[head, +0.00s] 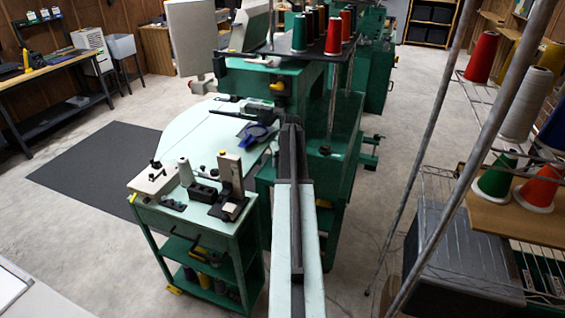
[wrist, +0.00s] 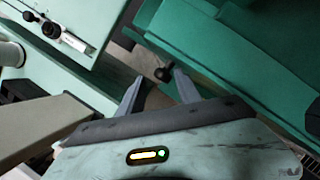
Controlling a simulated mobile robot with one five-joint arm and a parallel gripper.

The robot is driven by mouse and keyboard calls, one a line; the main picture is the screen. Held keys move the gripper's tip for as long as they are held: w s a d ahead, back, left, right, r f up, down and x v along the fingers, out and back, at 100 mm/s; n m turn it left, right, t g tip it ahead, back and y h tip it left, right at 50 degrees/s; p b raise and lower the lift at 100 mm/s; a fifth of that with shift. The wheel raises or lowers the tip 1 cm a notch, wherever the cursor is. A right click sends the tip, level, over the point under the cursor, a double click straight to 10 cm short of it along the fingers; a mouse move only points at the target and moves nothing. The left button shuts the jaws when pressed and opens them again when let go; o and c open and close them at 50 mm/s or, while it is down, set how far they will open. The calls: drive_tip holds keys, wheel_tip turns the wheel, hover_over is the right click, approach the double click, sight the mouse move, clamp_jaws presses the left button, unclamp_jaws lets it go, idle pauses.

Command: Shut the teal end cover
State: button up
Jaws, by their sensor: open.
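Teal panels of the machine fill the right of the wrist view; the large one (wrist: 235,65) looks like the end cover. In the head view, the machine's teal end (head: 338,175) is right of my arm. A small dark knob (wrist: 162,74) shows between and just beyond my fingertips. My gripper (wrist: 157,80) is open and empty, its two grey fingers apart; I cannot tell whether either touches the knob. A dark gap shows beside the teal panels. How far the cover stands open is unclear.
A green cart (head: 215,228) with tools and a spool stands left of my arm. A wire rack (head: 470,200) with thread cones and metal poles stands close on the right. A dark mat (head: 95,165) lies on open floor at left.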

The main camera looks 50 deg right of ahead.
drive_tip(key=shift+w+d+r, duration=0.3)
drive_tip(key=shift+w, duration=0.3)
drive_tip(key=shift+s+r+p, duration=0.1)
drive_tip(key=shift+r+p, duration=0.35)
drive_tip(key=shift+p, duration=0.35)
drive_tip(key=s+p+v, duration=0.1)
drive_tip(key=p+v, duration=0.4)
drive_tip(key=v, duration=0.1)
drive_tip(key=shift+s+a+p, duration=0.25)
drive_tip(key=shift+a+p, duration=0.15)
drive_tip(key=shift+a, duration=0.05)
drive_tip(key=shift+r, duration=0.1)
drive_tip(key=shift+s, duration=0.1)
